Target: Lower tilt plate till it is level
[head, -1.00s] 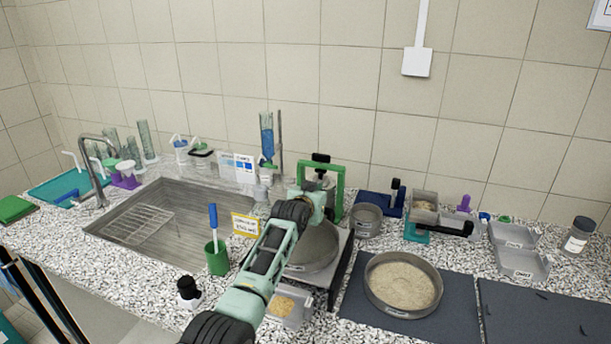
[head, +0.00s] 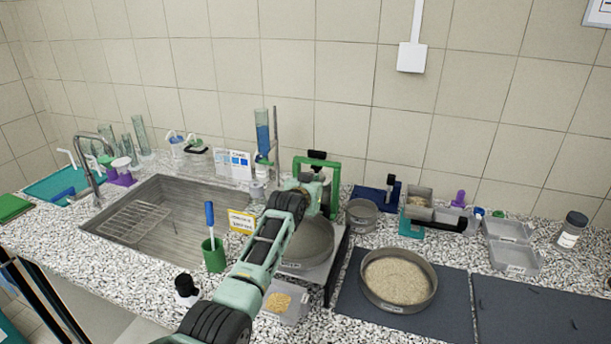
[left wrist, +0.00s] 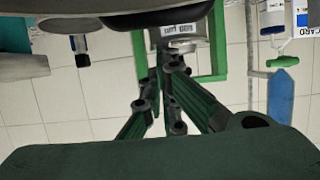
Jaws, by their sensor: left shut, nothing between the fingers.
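A light grey plate (head: 318,272) on a dark side support stands right of the sink, under a round grey sieve pan (head: 312,240); its exact tilt is hard to judge because my left arm covers part of it. A green frame (head: 336,185) with a black knob rises behind the pan. My left gripper (head: 312,178) is beside this frame, partly hidden by its own wrist. In the left wrist view its dark green fingers (left wrist: 165,105) are shut and empty, below a grey labelled block (left wrist: 180,32) and the green frame (left wrist: 220,45). My right gripper is not in view.
A green cup with a blue-handled tool (head: 213,250) and a small black-topped bottle (head: 186,288) stand left of my arm. A tray of grains (head: 288,300) lies close on its right. A sand-filled sieve (head: 399,277) sits on a dark mat (head: 440,310).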

